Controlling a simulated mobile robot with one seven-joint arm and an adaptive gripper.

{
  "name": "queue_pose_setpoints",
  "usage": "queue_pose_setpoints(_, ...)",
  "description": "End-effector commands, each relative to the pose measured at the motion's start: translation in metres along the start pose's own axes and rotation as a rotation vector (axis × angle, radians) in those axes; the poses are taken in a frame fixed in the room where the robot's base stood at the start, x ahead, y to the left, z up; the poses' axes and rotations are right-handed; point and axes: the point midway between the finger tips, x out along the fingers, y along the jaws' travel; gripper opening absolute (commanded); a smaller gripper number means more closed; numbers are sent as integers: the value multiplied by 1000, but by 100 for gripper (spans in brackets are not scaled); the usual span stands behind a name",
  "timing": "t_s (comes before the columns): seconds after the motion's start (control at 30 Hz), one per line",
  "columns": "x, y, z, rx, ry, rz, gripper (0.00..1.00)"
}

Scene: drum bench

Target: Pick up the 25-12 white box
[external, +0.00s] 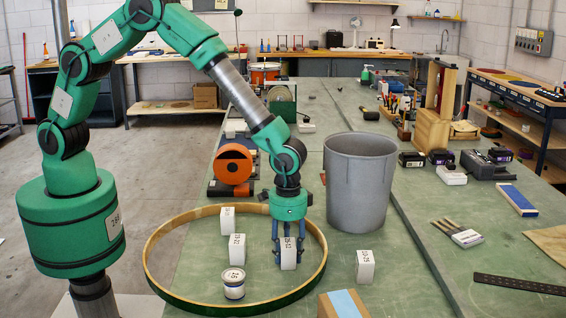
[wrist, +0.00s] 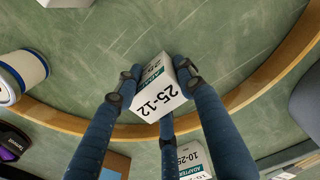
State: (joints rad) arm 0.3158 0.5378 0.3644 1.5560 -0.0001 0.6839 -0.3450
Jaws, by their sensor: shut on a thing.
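The white box marked 25-12 (wrist: 158,98) is between the blue fingers of my gripper (wrist: 157,76) in the wrist view, with its label facing the camera. The fingers press on its sides and my gripper is shut on it. In the external view my gripper (external: 287,240) points down inside the wooden hoop, with the box (external: 288,260) low between its fingers. I cannot tell whether the box touches the bench or hangs just above it.
Two more white boxes (external: 227,218) (external: 237,248) and a round tin (external: 234,290) are inside the hoop (external: 158,273). Another white box, 10-25 (external: 365,270), stands outside to the right. A tall grey bin (external: 358,185) stands close behind right. A cardboard box (external: 335,304) is in front.

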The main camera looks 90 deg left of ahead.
Motion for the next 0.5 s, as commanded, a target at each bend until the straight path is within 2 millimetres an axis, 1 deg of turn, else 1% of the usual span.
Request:
queue_pose_setpoints(0.17,-13,0,-1,0,2,1,10)
queue_pose_setpoints(0.27,-25,0,-1,0,3,1,10)
queue_pose_setpoints(0.5,-62,0,-1,0,4,1,10)
